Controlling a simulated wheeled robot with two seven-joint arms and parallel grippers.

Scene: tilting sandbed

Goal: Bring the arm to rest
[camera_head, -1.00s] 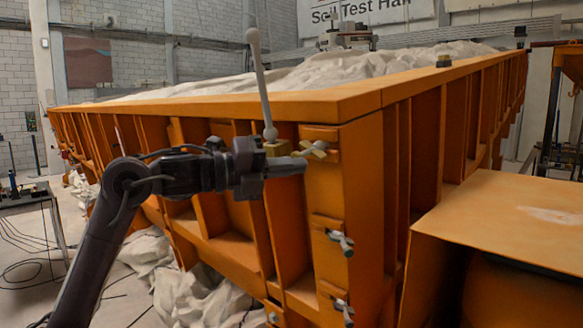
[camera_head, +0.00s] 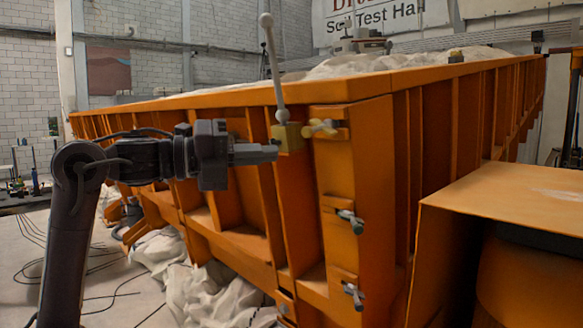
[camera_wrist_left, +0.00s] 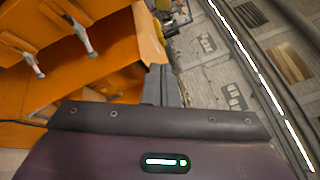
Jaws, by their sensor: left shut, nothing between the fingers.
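My left gripper (camera_head: 262,153) is in the middle left of the head view, pointing right and shut with nothing in it. Its tip is beside the brass block (camera_head: 288,138) at the foot of a grey lever (camera_head: 274,68) with a round knob. I cannot tell whether tip and block touch. The lever leans slightly left. The left arm (camera_head: 80,200) is bent at the elbow. My right gripper is not in view.
The large orange sandbed (camera_head: 370,200) fills the centre, close to my left gripper. T-shaped clamps (camera_head: 350,220) stick out of its corner post. An orange box (camera_head: 510,200) stands at the right. Pale crumpled sacks (camera_head: 205,285) lie on the floor below.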

